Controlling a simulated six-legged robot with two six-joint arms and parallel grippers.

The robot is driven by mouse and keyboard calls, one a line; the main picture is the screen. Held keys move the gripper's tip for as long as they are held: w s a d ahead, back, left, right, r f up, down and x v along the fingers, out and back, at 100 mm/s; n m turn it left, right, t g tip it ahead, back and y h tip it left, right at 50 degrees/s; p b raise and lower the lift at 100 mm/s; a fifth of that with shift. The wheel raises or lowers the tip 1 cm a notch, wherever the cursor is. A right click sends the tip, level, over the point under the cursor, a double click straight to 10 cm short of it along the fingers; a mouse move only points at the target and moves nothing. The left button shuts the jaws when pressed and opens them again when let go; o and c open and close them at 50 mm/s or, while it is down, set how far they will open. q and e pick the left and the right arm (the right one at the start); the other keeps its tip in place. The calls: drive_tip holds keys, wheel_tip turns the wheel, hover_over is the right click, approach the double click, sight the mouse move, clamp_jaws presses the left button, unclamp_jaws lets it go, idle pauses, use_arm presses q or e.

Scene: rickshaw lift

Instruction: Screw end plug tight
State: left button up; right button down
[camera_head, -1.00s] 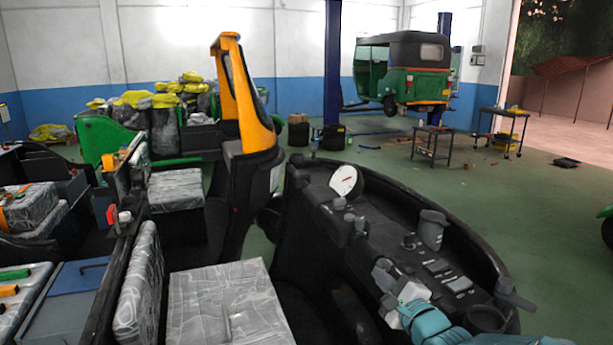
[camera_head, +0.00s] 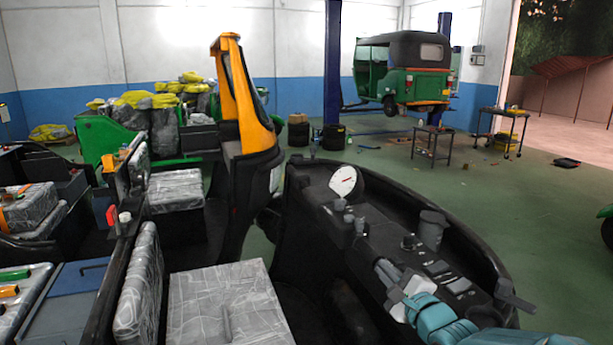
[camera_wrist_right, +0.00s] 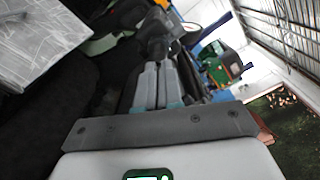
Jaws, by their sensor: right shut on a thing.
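My right gripper (camera_head: 379,266) reaches in from the bottom right, over the black dashboard (camera_head: 300,215). Its grey fingers point up and left and are shut on a small dark part. The fingers mostly hide this part, and I cannot clearly tell that it is the end plug. In the right wrist view the two fingers (camera_wrist_right: 158,62) lie close together, with a dark rounded part (camera_wrist_right: 157,42) beyond their tips. My left gripper is not in view.
A white round gauge (camera_head: 343,181) and short grey posts (camera_head: 349,218) stand left of the gripper. A dark cup-like part (camera_head: 432,229) and a small knob (camera_head: 409,242) stand close beyond it. A grey wrapped seat (camera_head: 225,300) lies at the lower left.

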drive_tip(key=shift+w+d+r, duration=0.15)
drive_tip(key=shift+d+r, duration=0.1)
drive_tip(key=shift+r, duration=0.1)
idle(0.3)
drive_tip(key=v, duration=0.3)
drive_tip(key=b+v, duration=0.1)
drive_tip(key=v, duration=0.1)
drive_tip(key=shift+s+a+r, duration=0.15)
drive_tip(key=shift+s, duration=0.3)
drive_tip(key=shift+s, duration=0.1)
